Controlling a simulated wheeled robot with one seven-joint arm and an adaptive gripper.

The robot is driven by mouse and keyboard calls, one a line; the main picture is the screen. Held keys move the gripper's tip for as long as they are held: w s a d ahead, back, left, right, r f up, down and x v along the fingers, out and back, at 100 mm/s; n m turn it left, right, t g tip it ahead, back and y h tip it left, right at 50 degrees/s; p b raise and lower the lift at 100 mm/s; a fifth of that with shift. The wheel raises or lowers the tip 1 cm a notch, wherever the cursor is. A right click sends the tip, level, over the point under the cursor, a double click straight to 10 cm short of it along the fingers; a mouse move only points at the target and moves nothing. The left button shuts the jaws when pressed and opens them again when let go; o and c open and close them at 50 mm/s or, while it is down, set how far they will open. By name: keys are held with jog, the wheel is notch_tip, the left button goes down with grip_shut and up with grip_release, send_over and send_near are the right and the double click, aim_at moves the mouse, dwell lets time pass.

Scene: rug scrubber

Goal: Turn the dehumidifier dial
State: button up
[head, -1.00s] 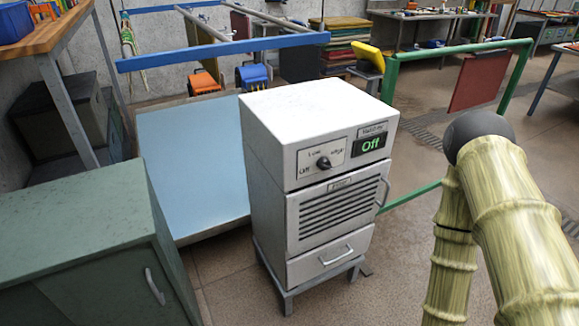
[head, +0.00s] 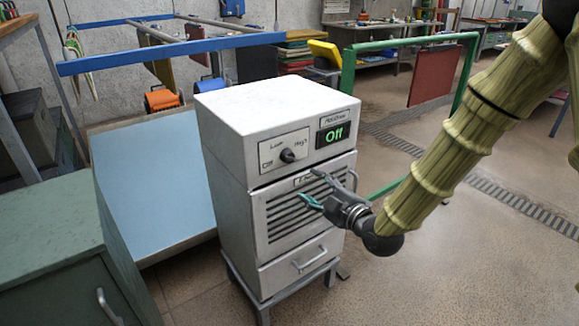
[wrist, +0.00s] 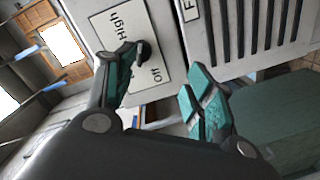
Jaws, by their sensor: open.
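The white dehumidifier (head: 222,180) stands on a low grey stand in the middle of the head view. Its black dial (head: 287,156) sits on a pale panel marked Off, Low and High, beside a display (head: 333,135) that reads Off in green. My gripper (head: 312,188) is open with teal fingertips, in front of the vent slats and below the dial. In the wrist view the dial (wrist: 143,50) shows just past one fingertip of my gripper (wrist: 165,85), partly covered by it. I cannot tell whether they touch; nothing is between the fingers.
A green cabinet (head: 60,220) stands close at the front left. A sloped blue board (head: 155,185) lies behind it, beside the dehumidifier. A green frame (head: 345,90) stands behind at the right. The floor (head: 470,260) at the right is clear.

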aim_at(291, 160)
jog(key=shift+n+t+y, duration=0.3)
jog(key=shift+n+y, duration=0.1)
jog(key=shift+n, duration=0.2)
jog(key=w+a+r, duration=0.1)
jog(key=w+a, duration=0.1)
jog(key=w, duration=0.1)
jog(key=w+a+r, duration=0.1)
jog(key=w+a, duration=0.1)
jog(key=w, duration=0.1)
jog(key=w+a+r, duration=0.1)
jog(key=w+a, duration=0.2)
jog(key=shift+w+p, duration=0.2)
jog(key=shift+p, duration=0.15)
jog(key=shift+c, duration=0.3)
jog(key=c, duration=0.9)
